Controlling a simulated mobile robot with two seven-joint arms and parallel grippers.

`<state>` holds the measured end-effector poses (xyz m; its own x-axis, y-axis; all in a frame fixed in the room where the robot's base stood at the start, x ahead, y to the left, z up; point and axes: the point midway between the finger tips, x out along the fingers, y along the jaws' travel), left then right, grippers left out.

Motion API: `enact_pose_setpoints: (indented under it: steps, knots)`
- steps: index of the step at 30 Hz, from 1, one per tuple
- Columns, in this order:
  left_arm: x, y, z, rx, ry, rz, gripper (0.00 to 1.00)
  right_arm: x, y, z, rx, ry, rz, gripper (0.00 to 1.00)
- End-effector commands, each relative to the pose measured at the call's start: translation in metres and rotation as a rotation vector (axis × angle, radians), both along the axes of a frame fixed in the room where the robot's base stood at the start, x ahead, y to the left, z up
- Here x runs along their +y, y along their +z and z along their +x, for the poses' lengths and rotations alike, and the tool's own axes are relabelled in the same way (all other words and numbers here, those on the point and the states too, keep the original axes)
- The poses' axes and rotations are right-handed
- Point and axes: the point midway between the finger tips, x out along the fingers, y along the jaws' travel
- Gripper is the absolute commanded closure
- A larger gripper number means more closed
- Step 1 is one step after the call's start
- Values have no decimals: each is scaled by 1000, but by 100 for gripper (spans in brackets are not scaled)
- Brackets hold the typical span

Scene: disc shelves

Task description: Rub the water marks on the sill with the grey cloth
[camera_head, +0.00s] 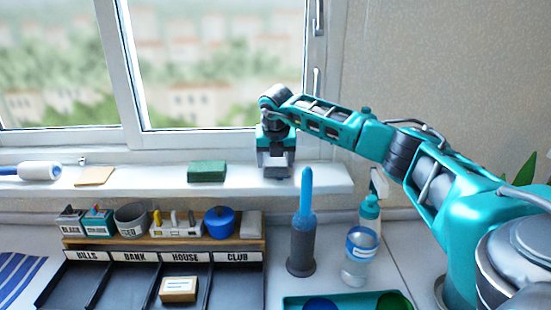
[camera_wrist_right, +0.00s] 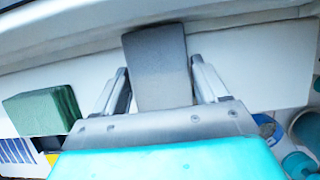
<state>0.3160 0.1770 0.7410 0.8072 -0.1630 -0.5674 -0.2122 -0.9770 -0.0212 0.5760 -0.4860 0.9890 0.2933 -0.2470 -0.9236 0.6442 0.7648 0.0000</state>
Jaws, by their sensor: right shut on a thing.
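My right gripper (camera_head: 275,168) is low over the right part of the white window sill (camera_head: 235,180). In the right wrist view its two fingers (camera_wrist_right: 158,78) stand on either side of the grey cloth (camera_wrist_right: 160,58), and the gripper is shut on it. The cloth looks like a flat grey pad with its far end over the sill. Whether it presses on the sill I cannot tell. In the head view the gripper mostly hides the cloth. I cannot make out water marks on the sill. My left gripper is not in view.
A green sponge (camera_head: 207,171), a tan card (camera_head: 95,176) and a white roller (camera_head: 40,171) lie on the sill to the left. Below stand a labelled organiser (camera_head: 165,257), a blue-handled brush in a grey holder (camera_head: 302,240), a spray bottle (camera_head: 369,213) and a clear jar (camera_head: 359,262).

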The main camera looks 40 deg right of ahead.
Motion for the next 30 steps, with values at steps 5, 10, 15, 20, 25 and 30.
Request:
enact_pose_setpoints:
  steps: [5, 10, 15, 20, 25, 30]
  knots:
    - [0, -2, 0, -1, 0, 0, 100, 0, -4, 0, 0, 0, 0, 52]
    - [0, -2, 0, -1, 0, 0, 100, 0, -5, 0, 0, 0, 0, 52]
    - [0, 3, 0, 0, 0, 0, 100, 8, -3, -10, 1, 2, -2, 52]
    - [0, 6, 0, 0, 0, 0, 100, 16, -3, -20, 1, 1, -1, 52]
    - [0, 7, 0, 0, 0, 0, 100, 21, -3, -26, 0, -1, 0, 52]
    - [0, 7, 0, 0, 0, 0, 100, 26, -4, -31, 0, 2, -1, 52]
